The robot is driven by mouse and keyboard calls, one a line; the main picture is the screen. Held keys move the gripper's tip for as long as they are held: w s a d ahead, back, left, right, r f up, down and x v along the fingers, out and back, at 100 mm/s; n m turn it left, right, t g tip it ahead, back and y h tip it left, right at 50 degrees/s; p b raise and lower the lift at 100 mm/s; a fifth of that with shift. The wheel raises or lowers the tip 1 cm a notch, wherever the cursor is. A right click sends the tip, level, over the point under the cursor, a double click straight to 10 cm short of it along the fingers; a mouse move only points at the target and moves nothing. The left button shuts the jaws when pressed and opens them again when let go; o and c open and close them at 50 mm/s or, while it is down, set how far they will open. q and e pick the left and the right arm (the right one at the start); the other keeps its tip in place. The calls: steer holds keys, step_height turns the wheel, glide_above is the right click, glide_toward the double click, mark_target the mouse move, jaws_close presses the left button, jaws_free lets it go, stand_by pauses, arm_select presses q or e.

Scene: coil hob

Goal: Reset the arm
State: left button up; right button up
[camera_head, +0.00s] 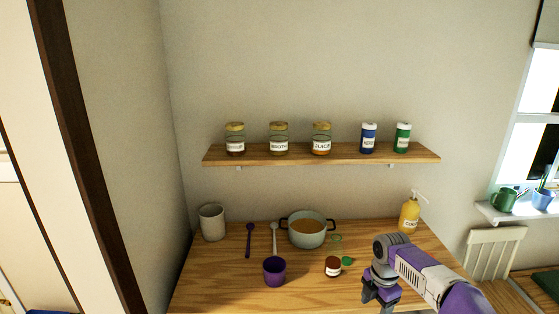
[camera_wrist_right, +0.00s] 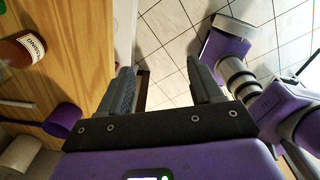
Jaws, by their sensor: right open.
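My right gripper (camera_head: 377,296) is at the right front of the wooden counter (camera_head: 215,285) in the head view. In the right wrist view the gripper (camera_wrist_right: 160,88) is open, with nothing between its fingers. Its fingers point past the counter edge, with the tiled floor below. My left gripper is not in view.
A shelf (camera_head: 320,154) above holds several jars.

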steer(key=s+a+f+m+y, duration=0.1)
steer(key=s+a+f+m, duration=0.2)
steer(key=f, duration=0.4)
steer(key=s+a+f+m+y, duration=0.1)
steer(key=s+a+f+m, duration=0.1)
steer(key=a+f+m, duration=0.4)
steer(key=s+a+f+m+y, duration=0.1)
steer(key=s+a+f, duration=0.15)
steer(key=f, duration=0.55)
steer(key=s+a+f+m, duration=0.2)
steer(key=s+f+m, duration=0.3)
steer(key=s+m, duration=0.2)
steer(key=s+a+f+m+y, duration=0.1)
steer(key=s+f+m, duration=0.3)
steer(key=s+m, duration=0.4)
steer(key=s+a, duration=0.1)
steer(key=s, duration=0.2)
steer(key=shift+s+a+f, duration=0.25)
steer(key=shift+s+f, duration=0.05)
steer(key=shift+f, duration=0.05)
